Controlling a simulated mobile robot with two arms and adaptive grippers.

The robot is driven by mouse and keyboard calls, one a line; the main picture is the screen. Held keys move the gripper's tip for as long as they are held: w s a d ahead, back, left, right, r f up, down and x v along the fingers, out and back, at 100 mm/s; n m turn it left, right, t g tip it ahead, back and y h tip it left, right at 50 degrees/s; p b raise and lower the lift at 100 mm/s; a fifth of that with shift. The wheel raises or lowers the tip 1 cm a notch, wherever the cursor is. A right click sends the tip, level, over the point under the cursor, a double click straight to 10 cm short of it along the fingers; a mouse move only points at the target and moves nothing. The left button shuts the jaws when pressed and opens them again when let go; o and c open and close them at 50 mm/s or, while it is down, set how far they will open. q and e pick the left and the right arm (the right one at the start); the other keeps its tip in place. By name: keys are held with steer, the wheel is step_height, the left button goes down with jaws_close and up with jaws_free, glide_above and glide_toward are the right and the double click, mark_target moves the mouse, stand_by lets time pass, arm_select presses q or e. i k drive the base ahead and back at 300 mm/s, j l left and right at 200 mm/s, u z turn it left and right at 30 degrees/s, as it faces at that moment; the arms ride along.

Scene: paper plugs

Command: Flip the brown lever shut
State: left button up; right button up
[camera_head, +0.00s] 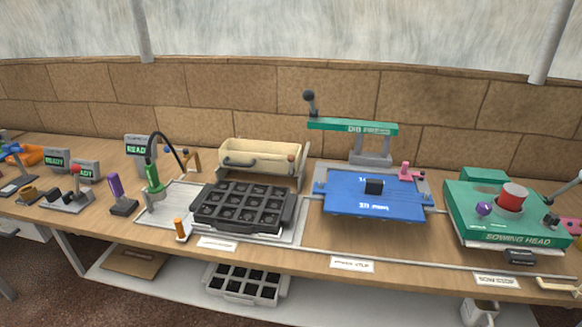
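No lever stands out clearly as the brown one. A small tan-brown bracket-like part (192,158) stands behind the green-handled hose, left of the cream hopper. A small brown piece (26,195) lies at the far left of the bench. Both are too small to tell whether they are levers, or open or shut. A short orange-brown peg (181,229) stands upright at the front edge, left of the black cell tray. Neither of my grippers is in view.
The wooden bench (90,220) carries a black cell tray (240,205), cream hopper (258,156), green dib press arm (352,126) over a blue plate (375,195), and green sowing head (500,229). A low shelf (330,300) holds another tray (245,284).

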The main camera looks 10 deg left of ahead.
mark_target(291, 158)
steer(key=j+u, duration=0.7)
steer(key=i+j+u, duration=0.15)
steer(key=j+u, duration=0.2)
steer(key=j, duration=0.15)
